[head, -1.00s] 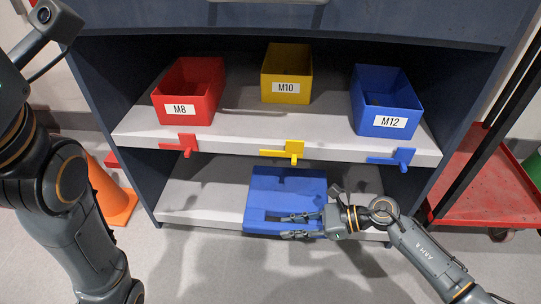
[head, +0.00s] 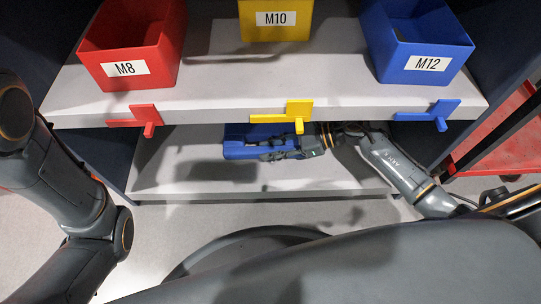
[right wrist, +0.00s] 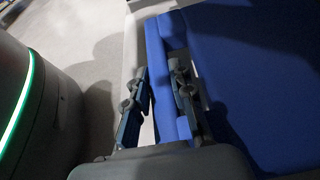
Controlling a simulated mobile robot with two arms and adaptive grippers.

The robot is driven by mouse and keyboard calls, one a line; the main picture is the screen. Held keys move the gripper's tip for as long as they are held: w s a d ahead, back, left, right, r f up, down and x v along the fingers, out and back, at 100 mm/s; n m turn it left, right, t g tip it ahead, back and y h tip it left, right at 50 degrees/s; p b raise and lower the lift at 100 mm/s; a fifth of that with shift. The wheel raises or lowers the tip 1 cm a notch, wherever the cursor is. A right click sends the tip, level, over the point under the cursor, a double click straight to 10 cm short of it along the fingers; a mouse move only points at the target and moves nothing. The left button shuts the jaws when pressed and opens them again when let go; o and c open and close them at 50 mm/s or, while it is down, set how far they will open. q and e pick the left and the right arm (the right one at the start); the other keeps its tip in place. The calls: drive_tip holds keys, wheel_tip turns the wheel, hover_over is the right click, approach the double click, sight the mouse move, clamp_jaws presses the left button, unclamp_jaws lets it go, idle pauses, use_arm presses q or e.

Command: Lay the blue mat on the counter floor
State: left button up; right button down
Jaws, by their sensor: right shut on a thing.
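The blue mat (head: 240,151) is at the lower level of the shelf unit, partly hidden under the upper shelf and behind my right gripper. My right gripper (head: 270,151) is at its front edge. In the right wrist view, the fingers of my right gripper (right wrist: 161,88) are on either side of a narrow strip along the edge of the blue mat (right wrist: 250,70), beside a slot. The pale counter floor (head: 155,180) lies below, with shadows on it. I cannot tell whether the mat touches it. My left arm shows at the left, but its gripper is out of view.
The upper shelf (head: 215,97) holds a red bin (head: 125,68), a yellow bin (head: 277,19) and a blue bin (head: 427,64). Red, yellow and blue tabs hang at its front edge, close above my right gripper. A red cart (head: 505,140) stands at the right.

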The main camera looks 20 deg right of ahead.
wheel_tip(320, 180, down, 4)
drive_tip(key=shift+r+b, duration=0.15)
drive_tip(key=shift+b, duration=1.05)
drive_tip(key=shift+r, duration=0.15)
drive_tip(key=c, duration=1.6)
unclamp_jaws()
drive_tip(key=shift+f, duration=0.2)
drive_tip(key=o, duration=0.5)
drive_tip(key=shift+c, duration=0.2)
drive_tip(key=shift+r, duration=0.15)
